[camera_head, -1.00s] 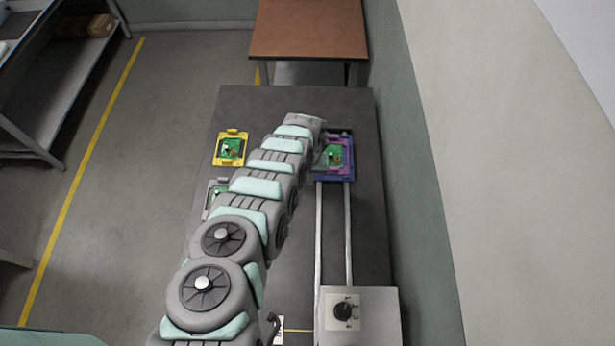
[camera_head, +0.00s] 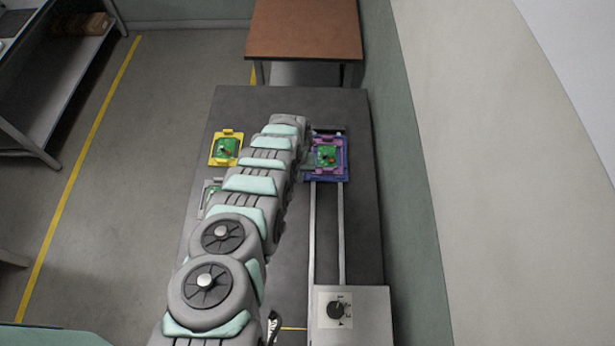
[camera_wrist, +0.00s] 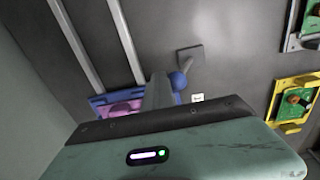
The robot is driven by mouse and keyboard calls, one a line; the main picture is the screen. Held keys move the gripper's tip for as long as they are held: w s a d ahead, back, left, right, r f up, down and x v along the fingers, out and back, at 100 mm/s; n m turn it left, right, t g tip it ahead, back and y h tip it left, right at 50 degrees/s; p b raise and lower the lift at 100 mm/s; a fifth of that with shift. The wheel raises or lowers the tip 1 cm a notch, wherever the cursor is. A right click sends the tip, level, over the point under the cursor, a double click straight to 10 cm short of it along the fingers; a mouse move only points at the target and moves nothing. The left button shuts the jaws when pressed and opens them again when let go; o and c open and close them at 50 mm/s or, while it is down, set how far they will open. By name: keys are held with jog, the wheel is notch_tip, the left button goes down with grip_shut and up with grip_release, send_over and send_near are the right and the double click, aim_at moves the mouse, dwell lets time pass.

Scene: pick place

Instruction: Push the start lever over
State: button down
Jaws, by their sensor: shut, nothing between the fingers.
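The start lever shows in the wrist view as a blue ball knob (camera_wrist: 178,80), close to a small grey block (camera_wrist: 190,57) on the dark table. My gripper (camera_wrist: 157,88) is shut and empty, its fingers pointing up the picture just left of the knob. I cannot tell whether they touch it. A small white label (camera_wrist: 198,97) lies to the right of the knob. In the head view my arm hides the lever, and my gripper is mostly hidden beside the blue tray's left edge.
A blue tray (camera_head: 341,174) with a pink fixture and green board sits at the end of two rails (camera_head: 341,230). A yellow fixture (camera_head: 225,148) and a grey fixture (camera_head: 209,190) lie left of my arm. A control box with a black knob (camera_head: 336,310) stands near the front.

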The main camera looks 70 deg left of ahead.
jog(key=shift+s+a+f, duration=0.2)
jog(key=shift+s+f, duration=0.15)
jog(key=shift+s, duration=0.45)
jog(key=shift+s+a+f, duration=0.15)
jog(key=shift+s+f, duration=0.25)
jog(key=shift+s, duration=0.45)
jog(key=shift+s+a+f, duration=0.2)
jog(key=shift+s+f, duration=0.15)
jog(key=shift+s, duration=0.45)
jog(key=s, duration=0.1)
jog(key=s+a, duration=0.1)
jog(key=s, duration=0.2)
jog(key=shift+a, duration=0.4)
jog(key=shift+w+r+p, duration=0.25)
jog(key=shift+w+p, duration=0.05)
notch_tip(320, 180, up, 9)
jog(key=w+p, duration=0.1)
jog(key=p, duration=0.6)
jog(key=shift+w+d+f, duration=0.15)
